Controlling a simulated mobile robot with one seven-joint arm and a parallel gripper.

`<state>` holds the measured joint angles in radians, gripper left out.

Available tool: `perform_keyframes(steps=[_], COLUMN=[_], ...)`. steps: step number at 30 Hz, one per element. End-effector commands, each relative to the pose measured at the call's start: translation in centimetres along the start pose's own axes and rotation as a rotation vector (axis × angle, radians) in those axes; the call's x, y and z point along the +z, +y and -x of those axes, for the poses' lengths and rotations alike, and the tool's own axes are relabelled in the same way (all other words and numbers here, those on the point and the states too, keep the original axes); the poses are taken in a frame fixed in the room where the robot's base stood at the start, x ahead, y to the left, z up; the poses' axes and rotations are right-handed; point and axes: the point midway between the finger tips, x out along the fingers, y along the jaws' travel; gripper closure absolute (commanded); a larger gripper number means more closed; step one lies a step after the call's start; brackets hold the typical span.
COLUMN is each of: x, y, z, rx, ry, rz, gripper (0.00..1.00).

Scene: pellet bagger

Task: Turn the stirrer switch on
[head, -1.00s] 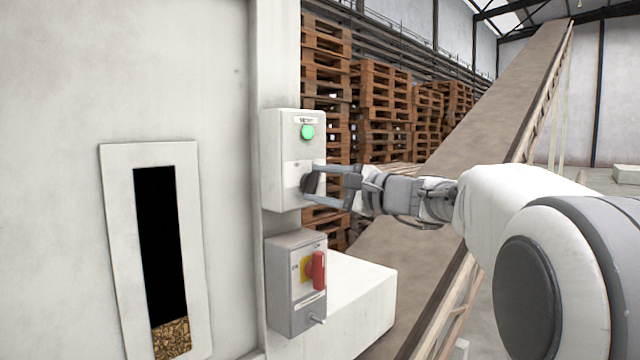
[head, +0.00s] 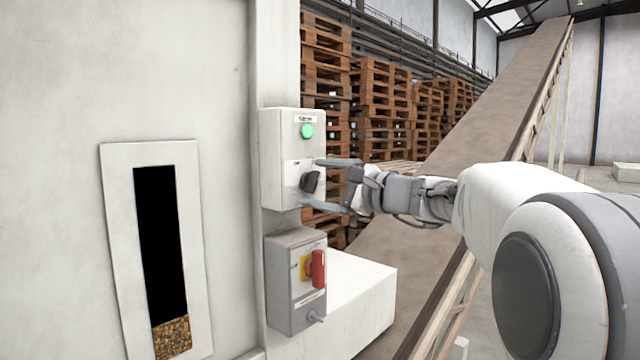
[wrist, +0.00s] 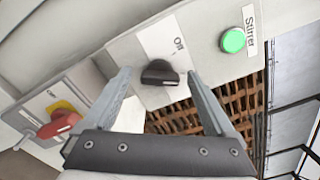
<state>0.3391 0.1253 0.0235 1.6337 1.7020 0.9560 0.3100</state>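The stirrer switch is a black knob (head: 310,182) on the lower face of a pale box (head: 285,150). A lit green lamp (head: 307,131) sits above it. In the wrist view the lamp (wrist: 233,40) is beside the label "Stirrer", and "Off" is printed near the knob (wrist: 158,74). The knob's small pale mark seems to point toward the right of that view, away from "Off". My gripper (head: 314,184) is open, its fingers on either side of the knob. In the wrist view the fingers (wrist: 158,90) stand apart from it, with gaps.
Below is a grey box with a red handle (head: 318,269) on a yellow plate. A tall window (head: 105,250) in the white wall shows pellets (head: 171,338) at its bottom. Pallet stacks (head: 380,105) and a sloping conveyor (head: 480,120) stand behind my arm.

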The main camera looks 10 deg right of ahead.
Motion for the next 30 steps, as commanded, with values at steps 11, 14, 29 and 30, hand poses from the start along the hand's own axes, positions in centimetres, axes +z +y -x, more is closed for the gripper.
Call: perform_keyframes(steps=[11,14,29,30], x=[-0.1,-0.1,-0.1,-0.1], y=[-0.1,0.0,0.0,0.1], z=[0.9,2.4,14.1,14.8], rx=[-0.002,-0.003,-0.003,-0.002], ry=[0.002,0.003,0.003,0.002], rz=[0.003,0.003,0.002,0.001], gripper=[0.10,0.10,0.10,0.10])
